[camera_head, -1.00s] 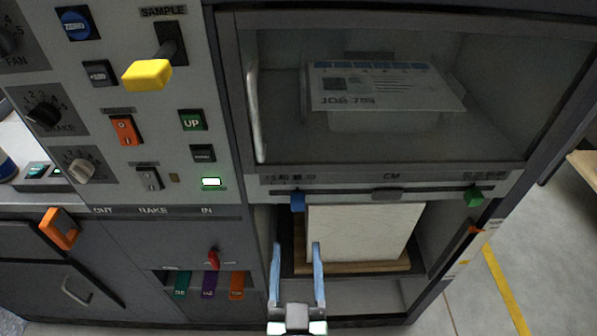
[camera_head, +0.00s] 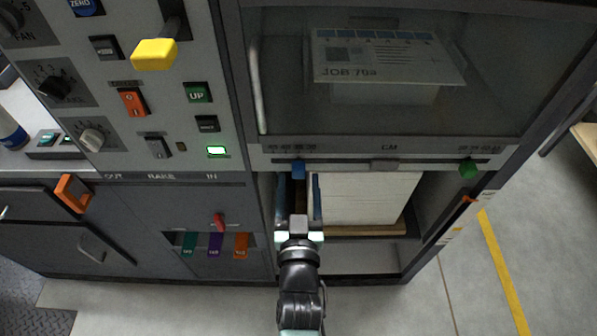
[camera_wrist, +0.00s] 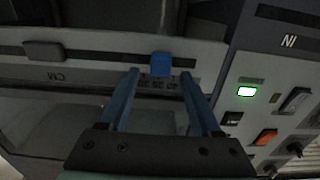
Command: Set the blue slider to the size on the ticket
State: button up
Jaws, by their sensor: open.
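The blue slider (camera_head: 298,168) sits near the left end of the rail (camera_head: 345,165) under the glass window, by small scale numbers. It also shows in the wrist view (camera_wrist: 161,65), between and just beyond my fingertips. My gripper (camera_head: 298,182) is open, with its two blue fingers pointing up toward the slider from below, apart from it as far as I can tell. The ticket (camera_head: 385,58) is behind the glass, headed with a blue band; its large text reads "JOB" and a number too blurred to be sure of.
A green slider (camera_head: 468,168) is at the rail's right end, with a grey block (camera_head: 384,165) mid-rail. A paper stack (camera_head: 370,198) fills the bay below. Left is a panel with a yellow lever (camera_head: 155,53), switches, and a red lever (camera_head: 218,222) above coloured tabs.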

aim_at(299, 170)
jog(key=shift+w, duration=1.4)
grip_shut()
dwell(0.5)
